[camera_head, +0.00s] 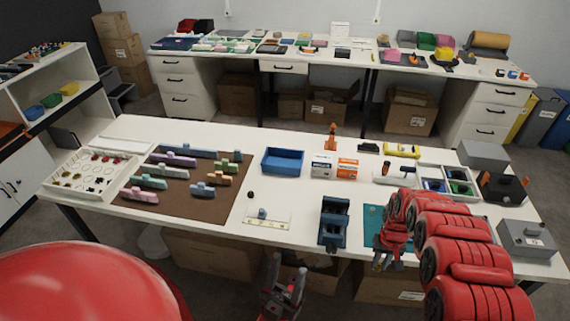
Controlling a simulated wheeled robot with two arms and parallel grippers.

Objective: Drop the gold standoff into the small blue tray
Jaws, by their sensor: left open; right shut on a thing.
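My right gripper (382,262) is at the front edge of the table, by the teal mat (373,219). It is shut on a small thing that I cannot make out. I cannot pick out the gold standoff anywhere. An open blue tray (283,168) stands in the middle of the table and looks empty. A smaller blue tray (434,186) sits in the white organizer (447,169) at the right, beside a green one (460,188). My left gripper (285,279) is open and empty, low in front of the table.
A brown mat (203,207) with several coloured blocks lies left of the blue tray. White and orange boxes (334,166), a dark blue holder (334,221) and a grey box (526,238) stand on the right half. My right arm covers part of the right side.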

